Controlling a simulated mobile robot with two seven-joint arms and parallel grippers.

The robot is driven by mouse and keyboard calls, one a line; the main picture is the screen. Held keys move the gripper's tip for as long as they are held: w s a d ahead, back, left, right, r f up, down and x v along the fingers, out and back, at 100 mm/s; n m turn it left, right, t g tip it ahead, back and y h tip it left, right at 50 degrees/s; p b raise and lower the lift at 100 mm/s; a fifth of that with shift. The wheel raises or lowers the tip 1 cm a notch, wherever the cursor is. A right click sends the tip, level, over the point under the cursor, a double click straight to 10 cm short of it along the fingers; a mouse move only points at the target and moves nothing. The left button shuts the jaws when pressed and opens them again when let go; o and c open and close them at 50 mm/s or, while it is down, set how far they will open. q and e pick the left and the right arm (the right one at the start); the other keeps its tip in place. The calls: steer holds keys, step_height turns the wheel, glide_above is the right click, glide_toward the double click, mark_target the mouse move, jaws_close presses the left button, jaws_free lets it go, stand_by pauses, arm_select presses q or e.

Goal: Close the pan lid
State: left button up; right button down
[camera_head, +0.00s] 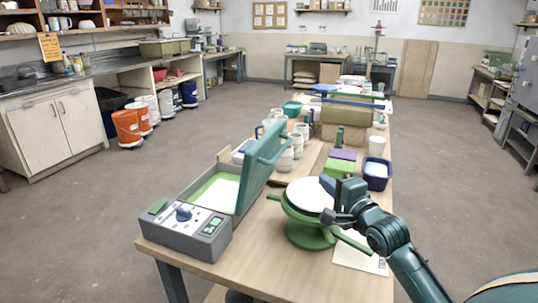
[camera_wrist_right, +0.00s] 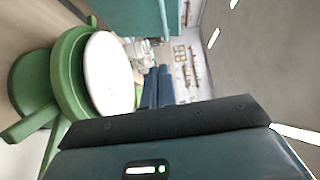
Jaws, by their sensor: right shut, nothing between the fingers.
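The pan (camera_head: 213,190) is a grey box with a pale green and white inside, on the near left of the table. Its teal lid (camera_head: 258,172) stands open, tilted up along the pan's right side, with a bar handle (camera_head: 270,150). A teal surface, apparently the lid (camera_wrist_right: 135,15), shows at the top of the right wrist view. My right gripper (camera_head: 328,186) is right of the lid, over the green turntable and apart from the lid. Its blue fingers (camera_wrist_right: 157,88) are shut and empty in the right wrist view. My left gripper is not in view.
A green turntable with a white top (camera_head: 308,195) stands between lid and right arm; it also shows in the right wrist view (camera_wrist_right: 108,75). A control box with a blue knob (camera_head: 184,228) fronts the pan. Pale mugs (camera_head: 285,158) stand behind the lid. A blue tub (camera_head: 376,174) is farther right.

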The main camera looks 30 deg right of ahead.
arm_select(q)
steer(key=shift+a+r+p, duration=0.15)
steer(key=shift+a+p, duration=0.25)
steer(key=shift+p, duration=0.3)
arm_select(e)
steer(key=shift+w+a+r, duration=0.2)
steer(key=shift+w+a, duration=0.1)
steer(key=shift+w, duration=2)
steer(key=shift+w+a+r, duration=0.15)
steer(key=shift+w+a, duration=0.2)
steer(key=shift+w, duration=1.9)
steer(key=shift+w+a+r, duration=0.2)
steer(key=shift+w+a, duration=0.1)
steer(key=shift+w, duration=2)
steer(key=shift+w, duration=0.1)
